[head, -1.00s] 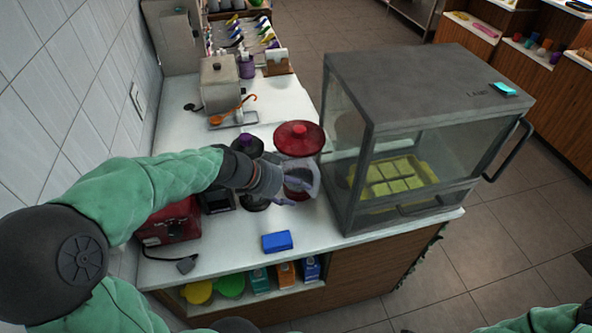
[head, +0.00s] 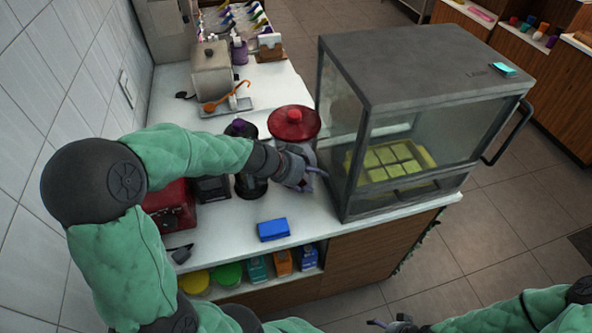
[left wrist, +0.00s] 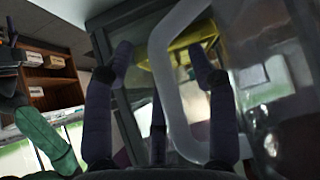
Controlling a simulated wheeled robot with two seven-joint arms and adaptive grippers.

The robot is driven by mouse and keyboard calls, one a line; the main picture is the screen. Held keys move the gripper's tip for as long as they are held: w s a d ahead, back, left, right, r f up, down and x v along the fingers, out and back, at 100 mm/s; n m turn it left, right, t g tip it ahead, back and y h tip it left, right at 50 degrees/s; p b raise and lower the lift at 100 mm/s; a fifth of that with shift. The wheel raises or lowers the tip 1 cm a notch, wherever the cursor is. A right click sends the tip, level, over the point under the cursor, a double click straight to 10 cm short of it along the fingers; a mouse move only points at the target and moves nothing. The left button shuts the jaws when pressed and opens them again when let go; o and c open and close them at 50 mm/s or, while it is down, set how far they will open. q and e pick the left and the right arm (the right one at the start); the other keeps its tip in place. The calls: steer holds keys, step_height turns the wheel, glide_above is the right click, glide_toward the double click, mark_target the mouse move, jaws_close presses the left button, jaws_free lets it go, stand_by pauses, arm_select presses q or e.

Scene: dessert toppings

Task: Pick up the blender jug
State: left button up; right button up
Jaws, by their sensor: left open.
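The clear blender jug shows in the left wrist view by its pale looped handle (left wrist: 164,75), with a see-through body (left wrist: 275,100) at the right. My left gripper (head: 312,177) is open over the counter, just in front of a red lid. In the left wrist view, the left gripper's fingers (left wrist: 163,75) stand on both sides of the handle, which lies between them; contact cannot be told. In the head view the jug is mostly hidden by my gripper. My right gripper (head: 390,324) is only partly in view at the bottom edge.
The red lid (head: 294,122) is close behind my left gripper. A glass cabinet (head: 420,120) with a yellow tray stands close on the right. A dark container with a purple top (head: 241,128), a red appliance (head: 172,208) and a blue block (head: 273,229) are on the counter.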

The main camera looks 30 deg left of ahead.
arm_select(q)
steer(key=shift+w+d+f, duration=0.15)
steer(key=shift+w+f, duration=0.05)
steer(key=shift+f, duration=0.05)
jaws_close()
steer(key=shift+r, duration=0.15)
